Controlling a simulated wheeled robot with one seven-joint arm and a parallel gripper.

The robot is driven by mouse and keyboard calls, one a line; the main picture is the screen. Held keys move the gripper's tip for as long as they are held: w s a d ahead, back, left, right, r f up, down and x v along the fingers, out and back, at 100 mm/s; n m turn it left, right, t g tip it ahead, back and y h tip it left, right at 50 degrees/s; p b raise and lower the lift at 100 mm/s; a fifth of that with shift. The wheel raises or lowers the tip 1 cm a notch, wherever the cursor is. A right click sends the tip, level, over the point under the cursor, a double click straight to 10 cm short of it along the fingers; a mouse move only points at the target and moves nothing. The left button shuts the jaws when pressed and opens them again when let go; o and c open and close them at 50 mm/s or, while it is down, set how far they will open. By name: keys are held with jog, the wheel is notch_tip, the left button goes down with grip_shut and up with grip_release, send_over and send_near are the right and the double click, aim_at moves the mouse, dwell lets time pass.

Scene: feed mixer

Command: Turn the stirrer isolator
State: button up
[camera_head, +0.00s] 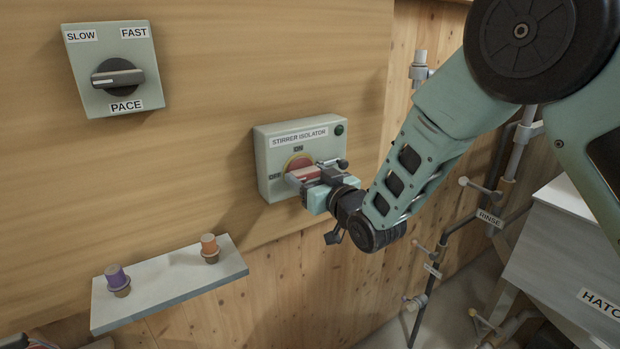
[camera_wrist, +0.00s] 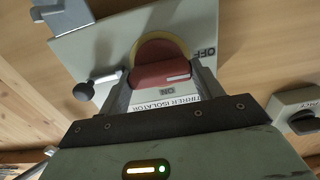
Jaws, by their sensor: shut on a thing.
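The stirrer isolator (camera_head: 265,160) is a pale grey-green box on the wooden wall, with ON above its dial and OFF at the left. Its red handle (camera_wrist: 150,76) sits on a yellow disc (camera_wrist: 160,47). My gripper (camera_head: 306,175) reaches in from the right, its two fingers (camera_wrist: 163,80) on either side of the handle and shut on it. In the wrist view the handle lies roughly crosswise, its white mark on the end on the OFF side. My gripper hides part of the dial in the head view.
A small black-knobbed lever (camera_wrist: 83,91) stands out close beside my finger. The PACE switch (camera_head: 118,78) is at the upper left. A shelf (camera_head: 165,288) below holds a purple knob (camera_head: 116,278) and an orange knob (camera_head: 209,246). Pipes with a RINSE tag (camera_head: 490,218) run at the right.

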jog(key=shift+f, duration=0.15)
jog(key=m+b, duration=0.1)
jog(key=b, duration=0.2)
jog(key=m+b, duration=0.2)
jog(key=b, duration=0.1)
jog(key=shift+d+f+m, duration=0.1)
jog(key=shift+f+m, duration=0.1)
jog(key=shift+m, duration=0.1)
jog(key=m+b, duration=0.4)
jog(key=b, duration=0.1)
jog(key=shift+m, duration=0.3)
jog(key=m+b, duration=0.4)
jog(key=m, duration=0.1)
jog(key=shift+r+b, duration=0.1)
jog(key=shift+b, duration=0.25)
jog(key=shift+r+m+b, duration=0.1)
jog(key=shift+m+b, duration=1.1)
jog(key=shift+m, duration=1)
jog(key=o, duration=1)
